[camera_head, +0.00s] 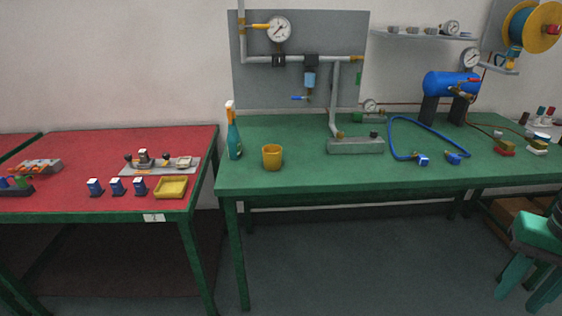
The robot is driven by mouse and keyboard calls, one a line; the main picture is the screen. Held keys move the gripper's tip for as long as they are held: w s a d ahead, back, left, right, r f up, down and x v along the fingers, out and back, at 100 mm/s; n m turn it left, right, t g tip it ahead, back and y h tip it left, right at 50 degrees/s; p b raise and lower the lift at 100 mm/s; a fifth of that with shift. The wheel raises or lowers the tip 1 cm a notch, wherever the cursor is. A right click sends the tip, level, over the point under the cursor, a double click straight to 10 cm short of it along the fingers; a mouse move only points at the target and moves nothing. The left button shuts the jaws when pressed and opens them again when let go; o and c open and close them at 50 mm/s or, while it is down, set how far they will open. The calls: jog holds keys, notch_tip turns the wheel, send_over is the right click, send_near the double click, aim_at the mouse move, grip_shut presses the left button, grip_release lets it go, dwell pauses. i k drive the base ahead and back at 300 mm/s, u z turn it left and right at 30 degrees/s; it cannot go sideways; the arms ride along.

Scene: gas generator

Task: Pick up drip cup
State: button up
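The drip cup looks to be the yellow cup (272,157), which stands upright on the left part of the green table (300,183), near its front. My gripper (516,297) shows at the lower right edge, teal with a dark wrist above it. It hangs in front of the green table, far to the right of the cup and well apart from it. Its two fingers are spread, with nothing seen between them. Part of the wrist is cut off by the picture edge.
A spray bottle (234,136) stands close to the cup's left. A grey block with a pipe (355,147) and a blue hose (391,138) lie to its right. A red table (80,205) at left holds small parts and a yellow tray (171,187). Table in front of the cup is clear.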

aim_at(272, 158)
jog(key=z, duration=0.15)
jog(key=i, duration=0.9)
jog(key=z, duration=0.1)
